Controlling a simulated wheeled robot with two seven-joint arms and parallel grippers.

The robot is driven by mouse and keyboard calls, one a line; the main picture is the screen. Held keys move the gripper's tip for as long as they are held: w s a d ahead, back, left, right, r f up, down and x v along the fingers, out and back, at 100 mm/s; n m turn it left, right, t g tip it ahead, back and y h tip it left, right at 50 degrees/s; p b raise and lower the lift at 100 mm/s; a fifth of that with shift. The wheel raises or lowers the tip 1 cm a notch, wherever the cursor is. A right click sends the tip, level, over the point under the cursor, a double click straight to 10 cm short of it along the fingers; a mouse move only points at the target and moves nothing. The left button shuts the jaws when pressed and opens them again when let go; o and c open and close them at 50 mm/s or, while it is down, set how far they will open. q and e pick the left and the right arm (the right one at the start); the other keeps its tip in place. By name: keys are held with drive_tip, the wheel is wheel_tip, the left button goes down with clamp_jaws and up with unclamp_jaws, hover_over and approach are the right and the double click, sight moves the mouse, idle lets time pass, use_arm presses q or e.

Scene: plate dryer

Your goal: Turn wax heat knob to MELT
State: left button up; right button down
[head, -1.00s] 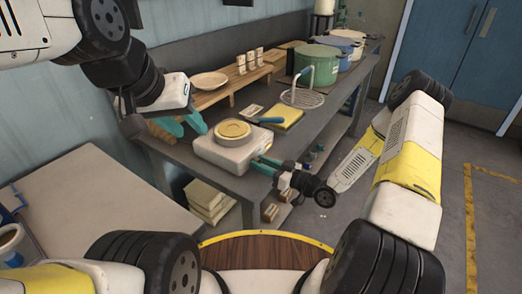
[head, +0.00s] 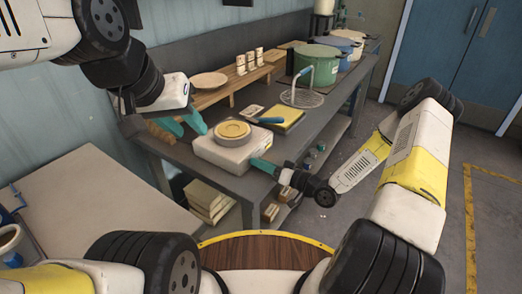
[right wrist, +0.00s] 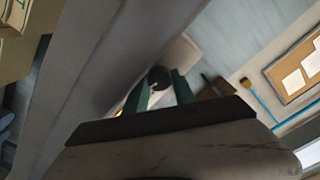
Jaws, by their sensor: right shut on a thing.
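The wax heater is a white box (head: 228,153) with a round tan pot or lid (head: 232,129) on top, standing near the table's front edge in the head view. Its dark round knob (right wrist: 158,77) shows in the right wrist view between the green fingertips. My right gripper (head: 260,165) is at the heater's right-hand side in the head view and shut on the knob; it also shows in the right wrist view (right wrist: 160,88). The knob's markings cannot be read. My left gripper (head: 184,124) is open and empty, over the table to the left of the heater.
A yellow pad (head: 284,115) with a blue-handled tool (head: 270,120) lies behind the heater. A wire rack (head: 303,97), a green pot (head: 318,60) and a wooden shelf (head: 235,80) with a plate (head: 209,80) stand farther back. A lower shelf holds stacked blocks (head: 208,200).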

drive_tip(key=c, duration=1.1)
unclamp_jaws()
drive_tip(key=shift+o, duration=0.2)
